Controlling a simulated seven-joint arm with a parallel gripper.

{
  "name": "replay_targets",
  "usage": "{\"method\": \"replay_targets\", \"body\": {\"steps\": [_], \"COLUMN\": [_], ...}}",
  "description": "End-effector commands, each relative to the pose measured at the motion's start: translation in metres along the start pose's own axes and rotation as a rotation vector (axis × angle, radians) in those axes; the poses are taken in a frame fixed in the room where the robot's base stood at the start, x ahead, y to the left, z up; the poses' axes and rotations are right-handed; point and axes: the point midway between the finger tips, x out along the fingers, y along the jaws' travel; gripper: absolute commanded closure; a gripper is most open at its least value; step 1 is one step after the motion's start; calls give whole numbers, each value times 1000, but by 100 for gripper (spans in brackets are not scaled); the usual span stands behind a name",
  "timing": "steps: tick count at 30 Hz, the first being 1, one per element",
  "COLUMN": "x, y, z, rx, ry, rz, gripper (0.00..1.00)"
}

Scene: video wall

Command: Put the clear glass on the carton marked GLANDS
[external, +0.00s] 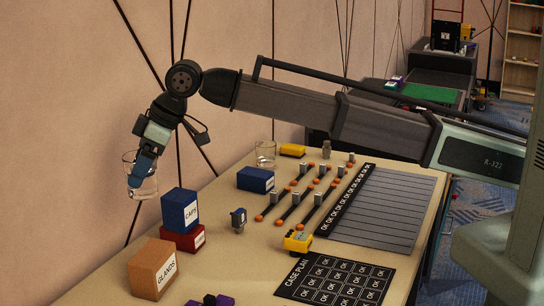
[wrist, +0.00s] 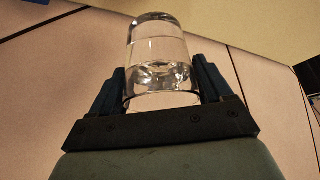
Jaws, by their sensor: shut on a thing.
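My gripper (external: 143,172) is shut on a clear glass (external: 150,188), which it holds upright in the air at the left, near the wall. The glass also shows in the wrist view (wrist: 158,50), between the two blue fingers. The brown carton marked GLANDS (external: 153,268) stands on the table at the front left, below the held glass, with its top bare. A second clear glass (external: 265,153) stands on the table farther back, by the wall side.
A blue carton marked CAPS (external: 180,209) sits on a red carton (external: 184,239) just behind the GLANDS carton. A blue box (external: 256,179), a small blue device (external: 238,220), a yellow device (external: 298,241) and a purple item (external: 211,300) are on the table (external: 225,262).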

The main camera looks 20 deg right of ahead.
Motion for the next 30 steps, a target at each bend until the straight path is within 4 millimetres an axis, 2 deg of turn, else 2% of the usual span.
{"method": "replay_targets", "body": {"steps": [17, 27, 30], "x": [41, 82, 88], "y": [0, 0, 0], "z": [24, 48, 51], "rx": [1, 1, 1], "ry": [0, -1, 1], "rz": [0, 0, 0], "gripper": [68, 68, 68]}}
